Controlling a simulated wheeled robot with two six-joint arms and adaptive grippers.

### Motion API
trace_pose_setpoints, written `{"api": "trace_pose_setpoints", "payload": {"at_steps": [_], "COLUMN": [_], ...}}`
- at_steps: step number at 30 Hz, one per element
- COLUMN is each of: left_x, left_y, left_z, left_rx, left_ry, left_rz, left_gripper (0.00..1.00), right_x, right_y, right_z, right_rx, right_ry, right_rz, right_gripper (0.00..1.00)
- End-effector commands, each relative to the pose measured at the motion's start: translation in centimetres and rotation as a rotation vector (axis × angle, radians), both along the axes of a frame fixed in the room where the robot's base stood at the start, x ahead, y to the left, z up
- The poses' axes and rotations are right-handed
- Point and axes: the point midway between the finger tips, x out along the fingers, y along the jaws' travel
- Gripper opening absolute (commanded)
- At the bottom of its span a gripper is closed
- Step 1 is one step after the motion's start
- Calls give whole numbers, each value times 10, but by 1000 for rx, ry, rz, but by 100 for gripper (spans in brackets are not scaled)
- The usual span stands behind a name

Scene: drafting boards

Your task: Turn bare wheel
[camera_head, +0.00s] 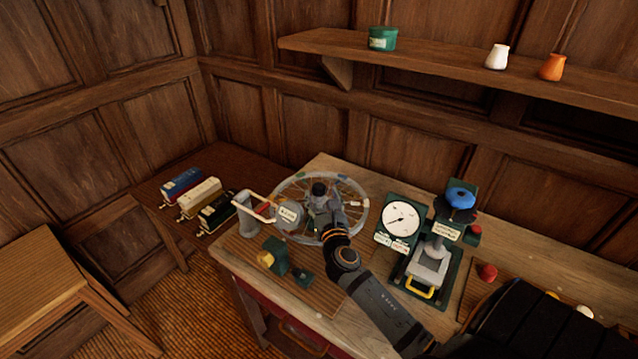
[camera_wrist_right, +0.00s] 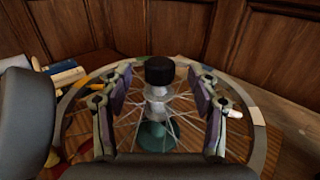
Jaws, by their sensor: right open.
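The bare wheel is a spoked wheel with a pale rim (camera_head: 362,222) on the left part of the bench. In the right wrist view its rim (camera_wrist_right: 256,112) and spokes fill the middle, with a black-capped hub post (camera_wrist_right: 160,72) standing up at the centre. My right gripper (camera_head: 319,200) is over the wheel's centre and hides part of it. In the right wrist view its two fingers (camera_wrist_right: 160,90) stand apart, one on each side of the hub post. I cannot tell whether they touch it. The left gripper is not in view.
A dial gauge (camera_head: 402,219) and a press with a blue knob (camera_head: 460,197) stand right of the wheel. A grey can with a pale handle (camera_head: 246,215) and a green block (camera_head: 275,254) stand left. Several boxes (camera_head: 200,197) lie further left. A shelf (camera_head: 440,62) runs above.

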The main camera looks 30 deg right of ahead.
Motion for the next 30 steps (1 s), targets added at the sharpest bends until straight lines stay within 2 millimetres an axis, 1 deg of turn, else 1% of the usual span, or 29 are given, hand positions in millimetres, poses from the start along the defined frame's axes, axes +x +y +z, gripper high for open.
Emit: {"api": "trace_pose_setpoints", "payload": {"at_steps": [1, 3, 7, 11, 18, 30], "left_x": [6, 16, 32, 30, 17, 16], "left_y": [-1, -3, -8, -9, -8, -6], "left_z": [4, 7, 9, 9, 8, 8], "left_rx": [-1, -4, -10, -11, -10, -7], "left_ry": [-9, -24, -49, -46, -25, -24], "left_rz": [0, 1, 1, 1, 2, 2], "left_gripper": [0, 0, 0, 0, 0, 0], "right_x": [10, 22, 38, 44, 45, 44], "right_y": [-4, -9, -15, -18, -18, -18], "right_z": [3, 3, 1, 0, -1, -1], "right_rx": [-2, 1, 2, 2, 2, 2], "right_ry": [-1, -1, -1, 0, 0, 0], "right_rz": [0, 0, 0, 1, 1, 1], "right_gripper": [61, 61, 61, 61, 61, 7]}}
